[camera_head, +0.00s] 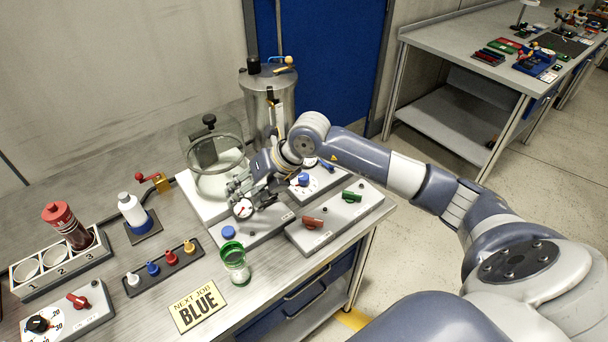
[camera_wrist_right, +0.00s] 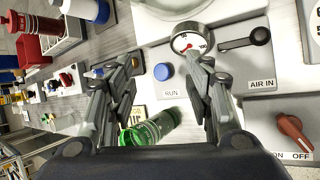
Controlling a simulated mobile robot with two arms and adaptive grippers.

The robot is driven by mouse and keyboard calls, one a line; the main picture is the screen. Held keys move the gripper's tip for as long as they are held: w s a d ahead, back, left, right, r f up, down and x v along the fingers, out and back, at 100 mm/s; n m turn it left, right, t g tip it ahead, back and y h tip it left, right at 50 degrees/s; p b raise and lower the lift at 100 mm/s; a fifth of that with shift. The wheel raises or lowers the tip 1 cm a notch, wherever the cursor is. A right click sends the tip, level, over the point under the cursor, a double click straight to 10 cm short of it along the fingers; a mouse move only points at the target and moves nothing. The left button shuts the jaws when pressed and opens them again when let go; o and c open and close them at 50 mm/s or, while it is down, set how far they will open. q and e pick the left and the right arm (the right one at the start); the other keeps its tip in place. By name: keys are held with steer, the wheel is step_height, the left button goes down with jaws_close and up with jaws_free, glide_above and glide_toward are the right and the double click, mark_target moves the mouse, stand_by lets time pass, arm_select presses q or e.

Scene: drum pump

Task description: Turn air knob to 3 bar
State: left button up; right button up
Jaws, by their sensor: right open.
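The air knob, a blue knob (camera_head: 303,180) on a white dial, sits on the panel behind and right of my right gripper in the head view. My forearm and wrist pass close to it, and its setting is too small to read. In the wrist view only the dial's edge (camera_wrist_right: 314,20) with some digits shows at the upper right; the knob is out of frame. My right gripper (camera_head: 238,198) is open and empty, pointing down over the gauge panel. In the wrist view its fingers (camera_wrist_right: 160,85) stand apart, with the blue RUN button between them. My left gripper is not in view.
A round gauge (camera_head: 242,209) is close to the fingers. A glass vessel (camera_head: 212,150) and steel tank (camera_head: 270,105) stand behind.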

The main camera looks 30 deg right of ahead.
mark_target(304, 176)
steer(key=d+r+m+h, duration=0.15)
steer(key=d+h, duration=0.55)
steer(key=d, duration=1)
steer(key=shift+m+g, duration=0.4)
steer(key=shift+m, duration=0.05)
steer(key=p+x, duration=0.1)
steer(key=x, duration=0.2)
steer(key=p+x, duration=0.1)
steer(key=x, duration=0.5)
steer(key=shift+w+d+f+p, duration=0.15)
steer(key=shift+w+f+p, duration=0.05)
steer(key=shift+w+p, duration=0.25)
steer(key=shift+x, duration=0.8)
steer(key=c, duration=1)
